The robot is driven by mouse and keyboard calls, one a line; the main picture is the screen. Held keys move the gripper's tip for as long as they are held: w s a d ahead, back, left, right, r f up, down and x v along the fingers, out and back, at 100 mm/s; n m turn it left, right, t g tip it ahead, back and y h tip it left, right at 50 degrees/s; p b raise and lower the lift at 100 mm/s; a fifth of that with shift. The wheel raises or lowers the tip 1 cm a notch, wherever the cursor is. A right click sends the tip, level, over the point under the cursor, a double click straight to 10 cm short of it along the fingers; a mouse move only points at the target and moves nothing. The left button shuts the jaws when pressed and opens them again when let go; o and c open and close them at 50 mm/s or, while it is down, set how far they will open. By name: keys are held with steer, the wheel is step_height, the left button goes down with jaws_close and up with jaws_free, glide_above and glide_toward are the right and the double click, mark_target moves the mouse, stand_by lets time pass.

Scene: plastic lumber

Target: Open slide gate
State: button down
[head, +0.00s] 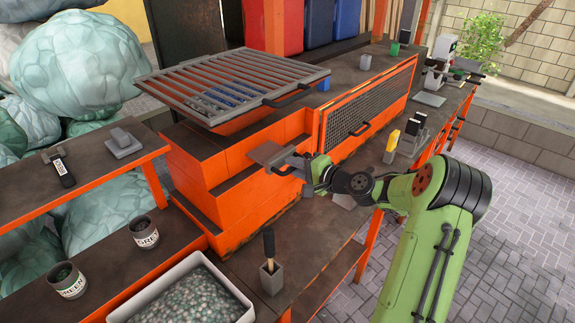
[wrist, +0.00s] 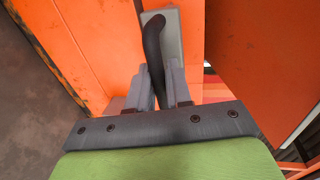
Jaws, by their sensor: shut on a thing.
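The slide gate (head: 268,152) shows in the head view as a flat dark plate at the near right end of the orange machine. My gripper (head: 297,166) is beside it, at the machine's side. In the wrist view, a dark curved handle (wrist: 153,45) stands between the fingers of my gripper (wrist: 160,88), which are shut on it. The handle is in front of a narrow grey plate (wrist: 175,30) against orange panels. The lower part of the handle is partly hidden by the fingers.
The orange machine (head: 225,170) has a slatted grey lid (head: 235,80) on top and a mesh panel (head: 370,100) with a handle on its right side. A white bin of pellets (head: 180,295) and a holder with a dark-handled tool (head: 270,270) are below. Paved floor (head: 510,230) is clear at right.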

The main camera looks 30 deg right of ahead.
steer(key=c, duration=1.2)
jaws_free()
steer(key=shift+d, duration=0.1)
steer(key=b+v, duration=0.1)
steer(key=v, duration=1.4)
steer(key=shift+s+d, duration=0.1)
steer(key=shift+s, duration=0.25)
